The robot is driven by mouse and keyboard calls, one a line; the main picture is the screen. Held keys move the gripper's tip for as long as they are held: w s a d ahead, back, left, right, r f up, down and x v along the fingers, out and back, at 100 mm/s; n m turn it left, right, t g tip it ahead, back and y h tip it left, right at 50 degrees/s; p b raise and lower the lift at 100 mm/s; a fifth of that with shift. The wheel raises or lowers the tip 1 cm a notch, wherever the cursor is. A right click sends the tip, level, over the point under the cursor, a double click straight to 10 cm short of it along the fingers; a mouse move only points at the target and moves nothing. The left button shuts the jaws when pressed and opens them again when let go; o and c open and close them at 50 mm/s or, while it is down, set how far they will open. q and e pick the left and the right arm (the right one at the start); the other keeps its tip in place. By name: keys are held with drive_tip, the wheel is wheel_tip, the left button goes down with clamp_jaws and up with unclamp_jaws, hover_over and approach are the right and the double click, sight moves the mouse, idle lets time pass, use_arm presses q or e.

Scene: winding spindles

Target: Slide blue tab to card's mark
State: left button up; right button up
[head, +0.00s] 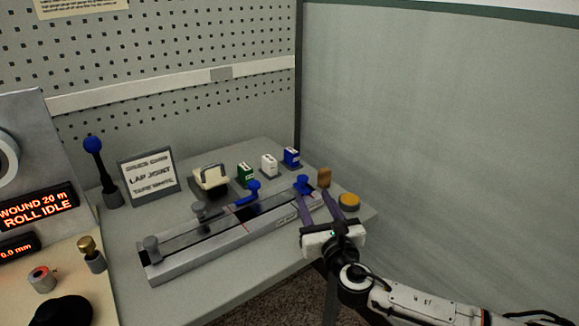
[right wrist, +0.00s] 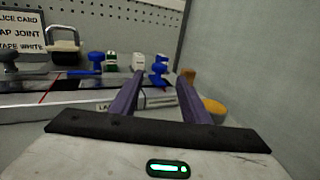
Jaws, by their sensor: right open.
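The splice card (head: 148,176) stands at the back left and reads LAP JOINT, TAPE WHITE; part of it shows in the right wrist view (right wrist: 20,33). A blue tab (head: 302,183) sits at the right end of the long grey rail fixture (head: 210,245). A second blue piece, a knob with an arm (head: 250,190), lies over the rail's middle near a red line. My right gripper (head: 313,194) is open at the rail's right end, its purple fingers near the blue tab. In the right wrist view the tab (right wrist: 158,76) shows just beyond the fingertips; I cannot tell whether they touch. My left gripper is not in view.
Green (head: 244,174), white (head: 269,165) and blue (head: 291,157) boxes stand behind the rail, beside a cream device (head: 210,180). A blue-knobbed lever (head: 93,146) stands left. The table front is clear.

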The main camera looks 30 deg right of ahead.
sight(304, 180)
drive_tip(key=x, duration=0.8)
drive_tip(key=shift+w, duration=0.4)
drive_tip(key=shift+w+d, duration=0.2)
drive_tip(key=shift+w, duration=0.5)
drive_tip(key=shift+w+d, duration=0.1)
drive_tip(key=shift+w, duration=0.05)
clamp_jaws()
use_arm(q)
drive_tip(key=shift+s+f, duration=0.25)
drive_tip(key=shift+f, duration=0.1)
